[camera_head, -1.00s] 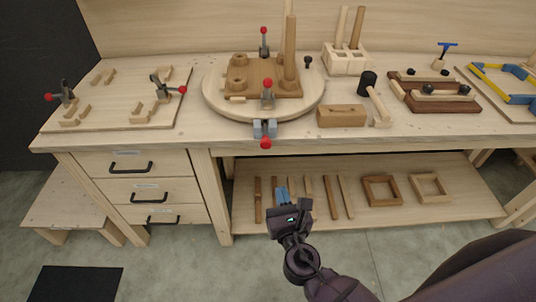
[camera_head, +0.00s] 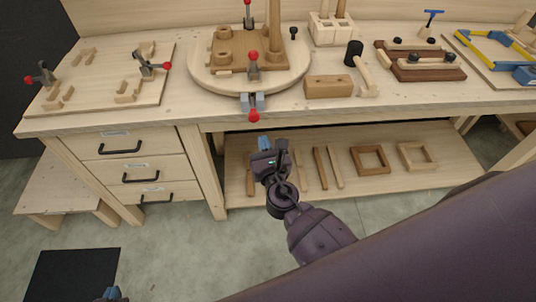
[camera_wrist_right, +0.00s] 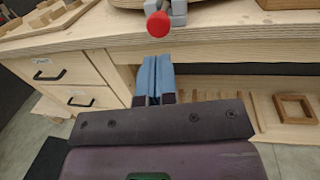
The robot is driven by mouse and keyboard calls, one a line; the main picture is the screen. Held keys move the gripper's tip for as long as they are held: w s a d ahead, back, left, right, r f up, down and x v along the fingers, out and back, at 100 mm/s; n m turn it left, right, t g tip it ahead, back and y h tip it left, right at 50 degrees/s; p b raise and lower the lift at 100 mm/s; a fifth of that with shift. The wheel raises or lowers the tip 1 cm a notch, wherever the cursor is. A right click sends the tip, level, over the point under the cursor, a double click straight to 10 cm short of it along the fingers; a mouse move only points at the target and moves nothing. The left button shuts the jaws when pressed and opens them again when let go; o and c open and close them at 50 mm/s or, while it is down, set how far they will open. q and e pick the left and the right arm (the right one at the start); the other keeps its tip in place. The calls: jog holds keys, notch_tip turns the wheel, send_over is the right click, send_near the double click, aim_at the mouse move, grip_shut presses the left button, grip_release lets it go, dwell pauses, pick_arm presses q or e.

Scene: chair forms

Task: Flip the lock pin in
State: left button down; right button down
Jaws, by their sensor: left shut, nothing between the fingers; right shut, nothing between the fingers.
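The lock pin (camera_head: 253,103), a grey block with a red knob, sits at the front edge of the round turntable (camera_head: 205,80). Its red knob (camera_wrist_right: 158,24) hangs at the front in the right wrist view. My right gripper (camera_head: 265,143) is shut and empty, in front of the bench and below the knob in the head view. In the right wrist view its blue fingers (camera_wrist_right: 155,62) are together and point toward the knob, apart from it. My left gripper (camera_head: 112,293) is shut and empty, only its tip showing at the bottom left.
A wooden fixture (camera_head: 232,55) with upright red-knobbed clamps stands on the turntable. A wooden block (camera_head: 328,87) and a mallet (camera_head: 354,54) lie to its right. The bench's front edge (camera_head: 300,118) and lower shelf (camera_head: 390,180) are near my right arm. A clamp board (camera_head: 95,90) is at left.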

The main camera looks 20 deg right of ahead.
aim_at(258, 118)
jog(key=w, duration=0.6)
jog(key=shift+w+d+r, duration=0.1)
jog(key=shift+w+d, duration=0.2)
jog(key=shift+d, duration=0.05)
jog(key=shift+w+d, duration=0.2)
jog(key=shift+w, duration=0.5)
jog(key=shift+w+d, duration=0.2)
jog(key=shift+w, duration=0.45)
jog(key=shift+r, duration=0.1)
jog(key=shift+d, duration=0.1)
